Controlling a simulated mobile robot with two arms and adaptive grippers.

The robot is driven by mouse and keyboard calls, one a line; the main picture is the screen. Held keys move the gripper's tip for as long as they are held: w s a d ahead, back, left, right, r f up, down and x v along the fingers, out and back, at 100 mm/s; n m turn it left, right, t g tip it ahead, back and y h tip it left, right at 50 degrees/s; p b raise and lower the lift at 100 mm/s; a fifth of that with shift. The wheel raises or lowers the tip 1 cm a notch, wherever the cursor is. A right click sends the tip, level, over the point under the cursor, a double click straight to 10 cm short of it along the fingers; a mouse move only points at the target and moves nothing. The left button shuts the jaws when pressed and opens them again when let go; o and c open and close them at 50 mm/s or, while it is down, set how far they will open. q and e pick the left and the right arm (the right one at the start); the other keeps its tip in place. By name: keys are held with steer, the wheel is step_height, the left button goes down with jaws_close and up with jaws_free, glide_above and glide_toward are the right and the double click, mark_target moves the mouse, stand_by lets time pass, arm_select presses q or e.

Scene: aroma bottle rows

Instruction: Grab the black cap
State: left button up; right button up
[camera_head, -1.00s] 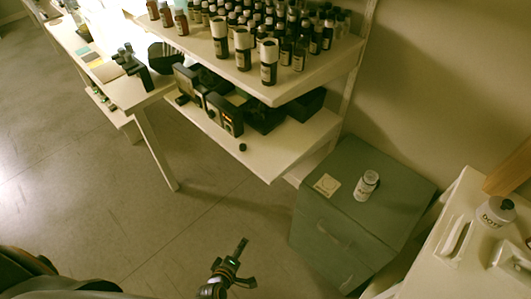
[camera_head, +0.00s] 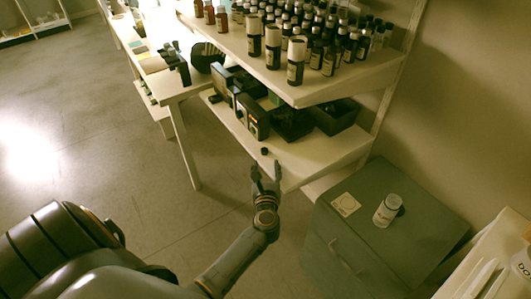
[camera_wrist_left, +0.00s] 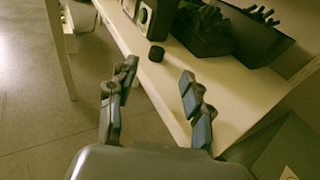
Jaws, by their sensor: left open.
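The black cap (camera_head: 264,151) is a small dark cylinder on the lower white shelf (camera_head: 325,150), close to its front edge. In the left wrist view the cap (camera_wrist_left: 156,53) sits on the pale shelf board, ahead of the gap between the fingers. My left gripper (camera_head: 266,173) is open and empty, just short of the cap at the shelf's front edge. In the left wrist view the two spread fingers (camera_wrist_left: 159,74) show, with nothing between them. My right gripper is not in view.
Dark boxy devices (camera_head: 252,117) and a black tray (camera_head: 335,116) stand behind the cap on the lower shelf. Bottles fill the upper shelf (camera_head: 330,88) above. A green-grey cabinet (camera_head: 400,245) with a white bottle (camera_head: 387,210) stands at right. Open floor lies left.

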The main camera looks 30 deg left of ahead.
mark_target(264, 152)
arm_select(q)
steer(key=b+x, duration=0.1)
steer(key=x, duration=0.5)
steer(key=shift+w+a, duration=0.25)
steer(key=shift+a, duration=0.15)
steer(key=shift+r, duration=0.1)
steer(key=c, duration=0.8)
